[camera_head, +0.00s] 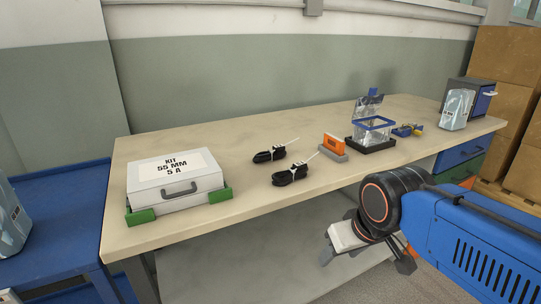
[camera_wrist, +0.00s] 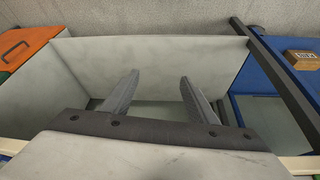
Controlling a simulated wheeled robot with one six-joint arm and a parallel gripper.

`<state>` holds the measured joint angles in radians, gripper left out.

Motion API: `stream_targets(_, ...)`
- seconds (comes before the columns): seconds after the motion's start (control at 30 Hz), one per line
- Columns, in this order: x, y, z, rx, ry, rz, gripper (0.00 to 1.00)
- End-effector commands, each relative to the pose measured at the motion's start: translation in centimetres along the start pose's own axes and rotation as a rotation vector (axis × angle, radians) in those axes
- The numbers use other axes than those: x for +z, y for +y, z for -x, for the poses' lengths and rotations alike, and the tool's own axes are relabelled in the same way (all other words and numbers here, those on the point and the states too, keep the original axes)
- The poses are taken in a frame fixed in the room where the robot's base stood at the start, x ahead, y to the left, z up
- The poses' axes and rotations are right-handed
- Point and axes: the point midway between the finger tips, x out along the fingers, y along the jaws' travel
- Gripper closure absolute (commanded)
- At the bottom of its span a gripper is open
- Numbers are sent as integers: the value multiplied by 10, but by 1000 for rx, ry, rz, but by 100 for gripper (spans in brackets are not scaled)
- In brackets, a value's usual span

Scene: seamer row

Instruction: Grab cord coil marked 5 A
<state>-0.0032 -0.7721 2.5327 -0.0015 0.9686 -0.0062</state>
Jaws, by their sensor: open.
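Two black cord coils lie on the workbench in the head view, close together in the middle. One coil (camera_head: 269,155) is farther back and left; the other coil (camera_head: 290,175) is nearer and slightly right. Each has a pale tag or strip, but any marking on it is too small to read. My gripper (camera_head: 366,257) is in front of the bench's near edge, below the top, to the right of the coils and apart from them. In the wrist view my gripper (camera_wrist: 158,95) shows two fingers spread with nothing between them. No coil shows in the wrist view.
A white case (camera_head: 175,184) labelled "KIT 55 MM 5 A" sits in green holders at the bench's left. An orange block (camera_head: 333,145) stands right of the coils. A blue-rimmed clear container (camera_head: 372,128) is farther right. Bare benchtop (camera_head: 230,139) lies between case and coils.

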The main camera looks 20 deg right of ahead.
Motion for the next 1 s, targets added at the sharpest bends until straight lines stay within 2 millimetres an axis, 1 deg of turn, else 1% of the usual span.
stream_targets(0.07,-9,-1,5,-1,-6,26,47)
stream_targets(0.17,-31,-2,18,-5,-26,103,47)
stream_targets(0.4,-113,-9,63,-31,-95,406,47)
stream_targets(0.57,-168,-16,88,-59,-138,610,47)
stream_targets(0.6,-181,-18,93,-68,-150,662,47)
stream_targets(0.8,-248,-29,116,-119,-200,923,47)
stream_targets(1.0,-311,-42,131,-185,-244,1183,47)
